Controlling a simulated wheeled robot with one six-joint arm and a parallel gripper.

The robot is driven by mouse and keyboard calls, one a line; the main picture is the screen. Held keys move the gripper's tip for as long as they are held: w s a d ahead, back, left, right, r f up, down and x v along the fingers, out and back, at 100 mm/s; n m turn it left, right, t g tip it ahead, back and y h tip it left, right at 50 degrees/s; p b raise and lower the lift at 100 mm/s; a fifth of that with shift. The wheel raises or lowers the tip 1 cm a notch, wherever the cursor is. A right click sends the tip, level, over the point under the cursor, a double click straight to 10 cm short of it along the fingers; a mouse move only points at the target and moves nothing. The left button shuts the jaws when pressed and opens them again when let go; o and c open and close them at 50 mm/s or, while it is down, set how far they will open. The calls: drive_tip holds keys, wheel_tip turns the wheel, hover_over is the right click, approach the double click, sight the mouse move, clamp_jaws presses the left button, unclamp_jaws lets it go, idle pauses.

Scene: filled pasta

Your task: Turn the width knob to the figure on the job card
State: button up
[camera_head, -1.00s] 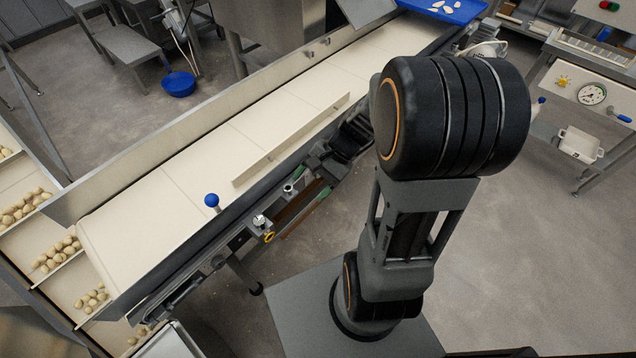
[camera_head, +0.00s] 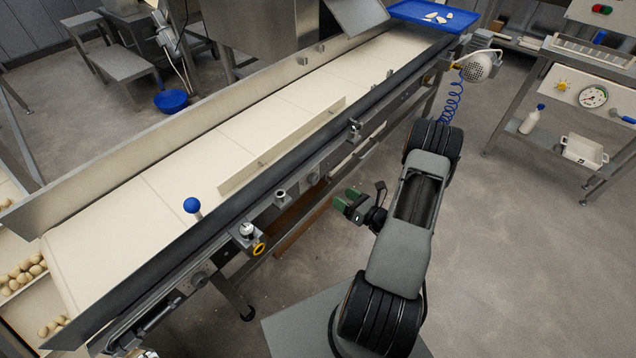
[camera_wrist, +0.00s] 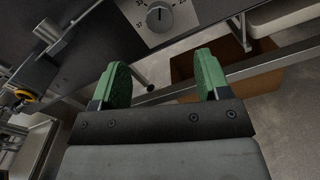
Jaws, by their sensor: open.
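The dark round knob (camera_wrist: 159,18) sits on a pale dial plate (camera_wrist: 184,15) at the top of the wrist view, cut by the upper edge. In the head view my gripper (camera_head: 345,199) hangs beside the near side of the conveyor. I cannot make out a job card in either view.
The conveyor (camera_head: 270,130) runs diagonally with a pale guide bar (camera_head: 280,150) on it. A blue-ball lever (camera_head: 192,205) and a yellow ring (camera_head: 259,249) stick out along its near side. Open floor lies to the right, before a shelf table with a white bin (camera_head: 584,152).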

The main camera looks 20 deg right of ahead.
sight(317, 180)
drive_tip(key=x, duration=1.1)
drive_tip(key=shift+w+a+b, duration=0.15)
drive_tip(key=shift+b, duration=0.2)
drive_tip(key=shift+c, duration=0.4)
drive_tip(key=c, duration=0.8)
drive_tip(key=shift+c, duration=0.2)
drive_tip(key=m+p, duration=0.1)
drive_tip(key=m, duration=0.5)
drive_tip(key=m+p, duration=0.1)
drive_tip(key=m, duration=0.4)
drive_tip(key=shift+f+m+p, duration=0.1)
drive_tip(key=shift+m+p, duration=0.2)
